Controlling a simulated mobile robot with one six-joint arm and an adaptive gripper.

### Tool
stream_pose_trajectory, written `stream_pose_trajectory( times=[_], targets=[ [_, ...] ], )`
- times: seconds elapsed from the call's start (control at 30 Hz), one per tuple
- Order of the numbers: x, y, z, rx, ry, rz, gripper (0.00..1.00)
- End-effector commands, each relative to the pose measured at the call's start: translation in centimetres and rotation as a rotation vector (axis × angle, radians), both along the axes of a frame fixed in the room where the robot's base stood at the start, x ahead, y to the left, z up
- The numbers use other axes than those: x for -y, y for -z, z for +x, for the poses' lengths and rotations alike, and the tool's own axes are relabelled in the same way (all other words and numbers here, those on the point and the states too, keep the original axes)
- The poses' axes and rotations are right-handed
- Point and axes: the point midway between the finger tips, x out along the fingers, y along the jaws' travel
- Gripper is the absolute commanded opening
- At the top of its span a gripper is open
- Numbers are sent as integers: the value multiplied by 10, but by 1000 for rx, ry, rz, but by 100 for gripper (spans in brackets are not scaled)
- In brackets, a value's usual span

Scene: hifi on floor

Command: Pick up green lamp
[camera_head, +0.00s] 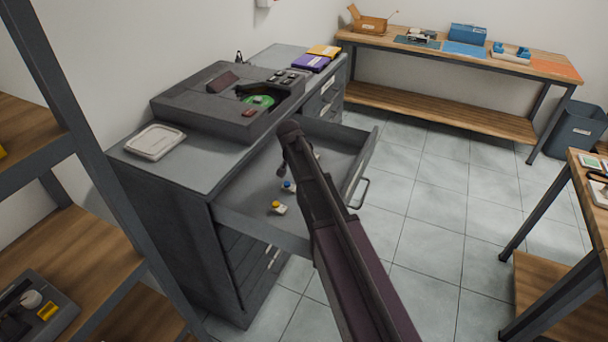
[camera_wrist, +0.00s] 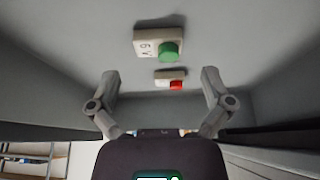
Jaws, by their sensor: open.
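The green lamp (camera_wrist: 168,50) is a green round cap on a small white block with dark marks. In the wrist view it lies in the drawer (camera_wrist: 75,65), above the gap between my fingers. My gripper (camera_wrist: 159,88) is open and empty, its two fingers spread wide and apart from the lamp. A red lamp (camera_wrist: 176,84) on a similar white block lies just below the green one in that view, between the fingertips. In the head view my arm reaches over the open drawer (camera_head: 240,205), and I cannot make out the green lamp there.
A blue-capped lamp (camera_head: 289,186) and a yellow-capped lamp (camera_head: 278,207) lie in the same drawer. The drawer front (camera_head: 360,170) and side walls stand around them. The grey cabinet top (camera_head: 200,160) holds a dark device (camera_head: 185,107) and a white tray (camera_head: 155,141). A workbench (camera_head: 440,48) stands behind.

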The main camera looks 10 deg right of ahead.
Motion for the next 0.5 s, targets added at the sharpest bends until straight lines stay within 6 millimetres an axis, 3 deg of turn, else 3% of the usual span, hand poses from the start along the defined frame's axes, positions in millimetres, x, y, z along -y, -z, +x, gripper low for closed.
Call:
stream_pose_trajectory(
  times=[0.2,0.5],
  targets=[
    [6,21,5,0,1,0,100],
    [11,34,10,0,1,0,100]
  ],
)
